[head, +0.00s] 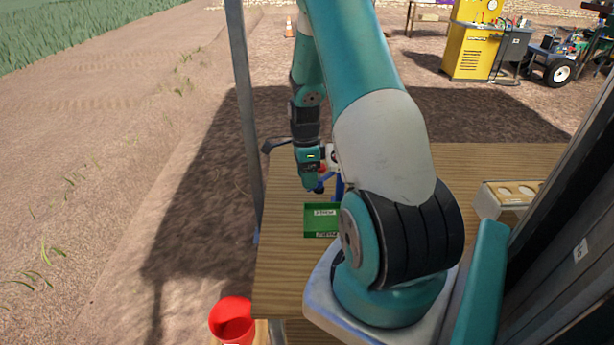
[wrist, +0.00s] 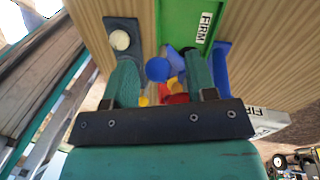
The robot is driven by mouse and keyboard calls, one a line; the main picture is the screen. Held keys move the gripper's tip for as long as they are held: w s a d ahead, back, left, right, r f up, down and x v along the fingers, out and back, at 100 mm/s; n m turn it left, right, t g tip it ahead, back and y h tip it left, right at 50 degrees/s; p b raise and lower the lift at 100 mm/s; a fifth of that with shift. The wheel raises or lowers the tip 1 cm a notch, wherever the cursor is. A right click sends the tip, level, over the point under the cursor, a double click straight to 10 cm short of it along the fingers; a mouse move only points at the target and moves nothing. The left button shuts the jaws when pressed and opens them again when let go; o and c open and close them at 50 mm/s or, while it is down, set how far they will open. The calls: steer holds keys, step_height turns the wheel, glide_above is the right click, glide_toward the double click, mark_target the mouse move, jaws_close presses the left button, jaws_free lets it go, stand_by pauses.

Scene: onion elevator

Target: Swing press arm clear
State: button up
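My gripper (wrist: 158,64) is open in the wrist view, with its two teal fingers apart. A blue ball-shaped knob (wrist: 157,69) shows between them; I cannot tell if either finger touches it. Red (wrist: 175,98) and yellow parts lie just behind the knob, partly hidden by the gripper. A blue upright (wrist: 220,68) stands right of the fingers. These look like parts of the press, but its arm is not clearly seen. In the head view my gripper (head: 309,184) is low over the table beside the blue press part (head: 338,187), mostly hidden by my arm.
A green tray (head: 308,222) labelled FIRM lies on the wooden table (head: 280,270), also in the wrist view (wrist: 172,20). A dark plate with a pale round piece (wrist: 120,40) is left of the fingers. A holed rack (head: 490,205) stands right; a red bucket (head: 232,322) front left.

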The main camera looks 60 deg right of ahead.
step_height(320, 180, up, 17)
steer(key=w+d+b, duration=0.2)
steer(key=b, duration=0.1)
steer(key=shift+w+d, duration=0.15)
stand_by(0.6)
